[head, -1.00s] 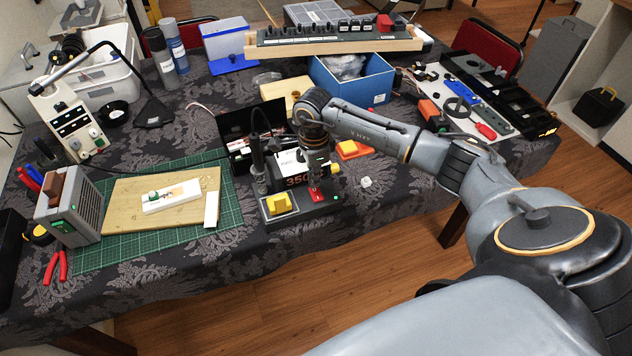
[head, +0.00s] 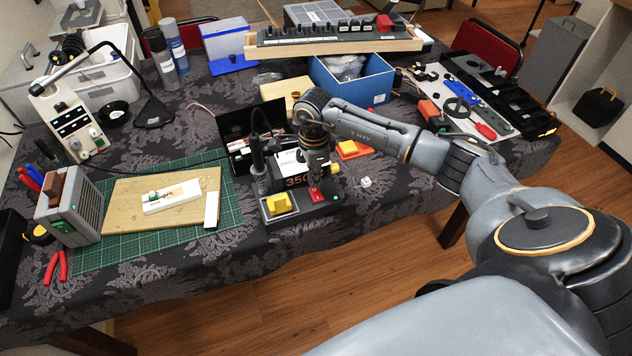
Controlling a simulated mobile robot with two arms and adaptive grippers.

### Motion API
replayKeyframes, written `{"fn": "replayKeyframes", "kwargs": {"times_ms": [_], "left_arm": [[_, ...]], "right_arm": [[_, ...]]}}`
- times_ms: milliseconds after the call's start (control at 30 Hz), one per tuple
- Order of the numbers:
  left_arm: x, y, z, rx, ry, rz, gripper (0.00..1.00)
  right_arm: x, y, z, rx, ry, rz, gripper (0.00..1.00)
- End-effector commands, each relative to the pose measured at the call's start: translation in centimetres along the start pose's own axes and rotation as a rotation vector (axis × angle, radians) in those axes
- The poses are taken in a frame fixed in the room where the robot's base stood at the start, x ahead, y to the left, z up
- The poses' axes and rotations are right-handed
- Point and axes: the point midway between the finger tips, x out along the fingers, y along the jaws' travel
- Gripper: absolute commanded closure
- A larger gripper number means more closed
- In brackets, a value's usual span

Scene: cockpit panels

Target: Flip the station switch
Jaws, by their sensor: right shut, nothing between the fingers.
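The soldering station (head: 300,205) stands near the front edge of the table, with "350" on its display face. Its red switch (head: 316,195) is at the front right, beside a yellow sponge (head: 279,203). My right gripper (head: 322,184) points down from above, with its fingers shut and empty. Its tips are right at or just behind the red switch; I cannot tell whether they touch it. The gripper hides part of the station behind. The switch's exact tilt is too small to tell. My left gripper is out of view.
A soldering iron holder (head: 258,160) rises left of the gripper. A wooden board on a green cutting mat (head: 85,258) lies to the left. A blue box (head: 372,82) and an orange item (head: 354,149) are behind. Dark tablecloth is bare at the front.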

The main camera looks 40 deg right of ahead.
Motion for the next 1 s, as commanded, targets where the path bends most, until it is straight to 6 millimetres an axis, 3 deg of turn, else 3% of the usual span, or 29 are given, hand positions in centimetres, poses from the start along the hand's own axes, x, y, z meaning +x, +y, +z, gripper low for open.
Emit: {"fn": "replayKeyframes", "kwargs": {"times_ms": [1000], "left_arm": [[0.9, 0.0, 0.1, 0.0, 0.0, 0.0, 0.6]], "right_arm": [[1.0, 0.0, 0.0, 0.0, 0.0, 0.0, 1.0]]}}
